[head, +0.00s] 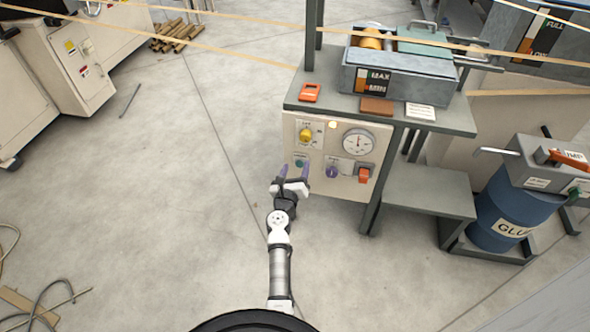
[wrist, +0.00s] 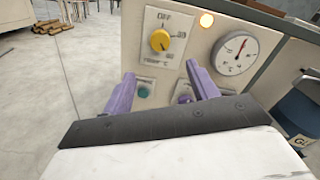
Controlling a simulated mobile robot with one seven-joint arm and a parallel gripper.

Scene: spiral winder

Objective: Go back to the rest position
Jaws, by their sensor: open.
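My gripper (head: 294,172) is open and empty, with purple fingers, in front of the lower left part of a cream control panel (head: 318,180). In the wrist view my gripper (wrist: 160,88) has its two fingers apart, with a green button (wrist: 143,92) showing between them. I cannot tell whether a fingertip touches the panel. My arm reaches up to it from the bottom of the head view.
The panel carries a yellow knob (head: 306,135), a lit lamp (head: 332,125), a round gauge (head: 358,142), a purple knob (head: 332,172) and an orange switch (head: 364,175). A blue glue drum (head: 508,212) stands at right.

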